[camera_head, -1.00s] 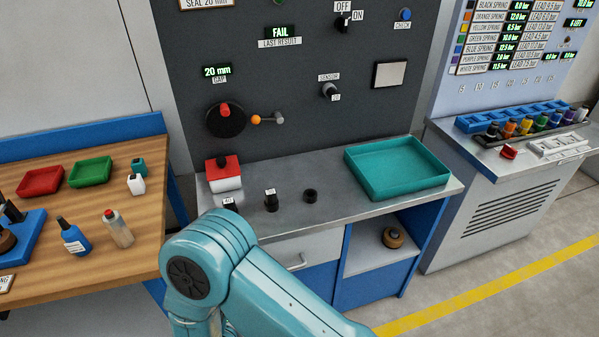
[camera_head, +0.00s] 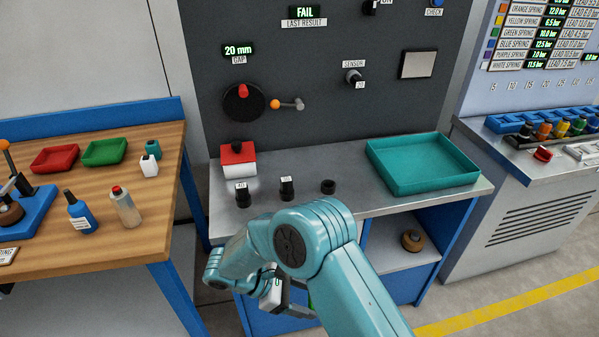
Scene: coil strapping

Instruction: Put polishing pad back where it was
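I cannot tell for sure which thing is the polishing pad. A round brown piece with a dark knob (camera_head: 412,240) lies on the open lower shelf of the middle bench; it may be the pad. One arm of mine comes in from the lower right, bent at a teal elbow. Its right gripper (camera_head: 290,297) is low in front of the bench's drawer, mostly behind the arm. A small white face and a bit of green show there; whether it holds something is hidden. My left gripper is not in view.
The middle bench (camera_head: 350,203) bears a teal tray (camera_head: 422,165), a red-and-white block (camera_head: 238,160) and several black cylinders. The wooden bench (camera_head: 150,215) at left holds red and green trays, bottles and a blue fixture (camera_head: 30,212). A spring cabinet stands right.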

